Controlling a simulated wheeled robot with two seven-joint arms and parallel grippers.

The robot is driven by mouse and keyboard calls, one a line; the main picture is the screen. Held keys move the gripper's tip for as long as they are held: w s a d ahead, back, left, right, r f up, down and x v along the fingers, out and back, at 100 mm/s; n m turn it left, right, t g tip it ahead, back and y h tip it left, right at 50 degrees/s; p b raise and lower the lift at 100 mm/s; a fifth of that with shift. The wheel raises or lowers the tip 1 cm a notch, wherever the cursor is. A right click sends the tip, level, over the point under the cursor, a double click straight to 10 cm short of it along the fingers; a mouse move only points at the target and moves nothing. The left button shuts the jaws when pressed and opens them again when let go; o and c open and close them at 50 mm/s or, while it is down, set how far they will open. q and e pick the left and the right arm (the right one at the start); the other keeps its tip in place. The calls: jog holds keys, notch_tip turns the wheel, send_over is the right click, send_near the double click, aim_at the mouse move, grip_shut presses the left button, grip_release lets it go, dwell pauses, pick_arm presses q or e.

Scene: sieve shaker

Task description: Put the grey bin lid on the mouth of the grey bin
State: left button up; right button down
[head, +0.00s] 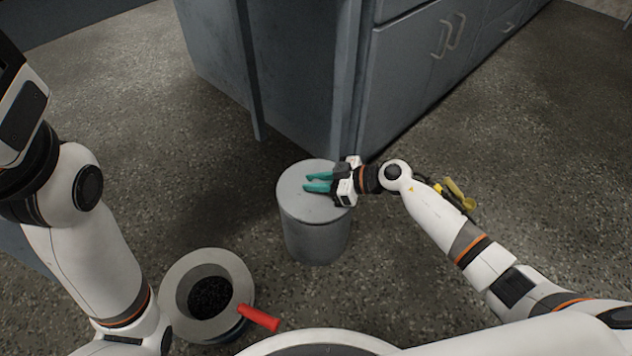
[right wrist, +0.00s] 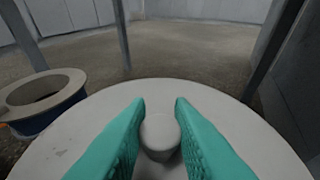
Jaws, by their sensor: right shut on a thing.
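The grey bin (head: 318,242) stands upright on the floor in the middle of the head view. The round grey bin lid (head: 296,206) lies level over its mouth and hides it; I see no clear gap between them. My right gripper (head: 318,182) reaches in from the right, just above the lid. In the right wrist view its teal fingers are shut on the lid's round knob (right wrist: 159,133), with the lid (right wrist: 75,140) spread out below. My left arm shows at the left of the head view, but its gripper is out of sight.
A round container with a wide grey rim (head: 178,285) and dark grains inside stands left of the bin. A red handle (head: 258,317) lies by it. A blue-grey cabinet (head: 400,85) stands behind the bin. A yellow object (head: 460,193) is partly behind my right arm.

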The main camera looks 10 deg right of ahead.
jog(key=shift+f, duration=0.2)
jog(key=shift+f, duration=0.25)
jog(key=c, duration=1.3)
grip_release()
jog(key=shift+f, duration=0.1)
jog(key=shift+o, duration=0.2)
